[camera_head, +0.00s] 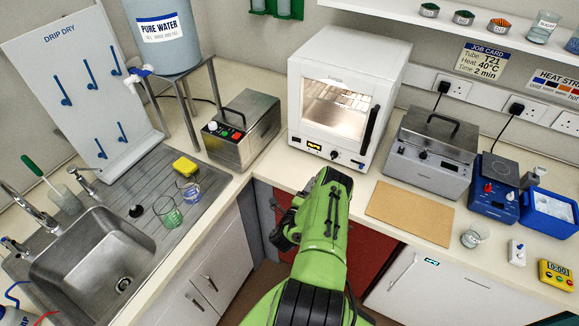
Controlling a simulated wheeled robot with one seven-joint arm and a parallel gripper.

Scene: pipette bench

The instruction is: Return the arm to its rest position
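My green arm reaches up from the bottom middle of the head view and folds at a joint in front of the counter edge. Dark parts at its left side seem to be my gripper (283,228), held off the counter in front of the cupboards. Its fingers cannot be made out, so whether it is open or shut does not show. Nothing is visibly held. The arm hides part of the dark red cupboard front behind it.
Behind the arm stands a white oven (345,95) with a lit window. A tan board (410,212) and a glass beaker (474,235) lie right of it. A steel sink (95,262) with two glasses on its drainer is left. Open floor lies before the cupboards.

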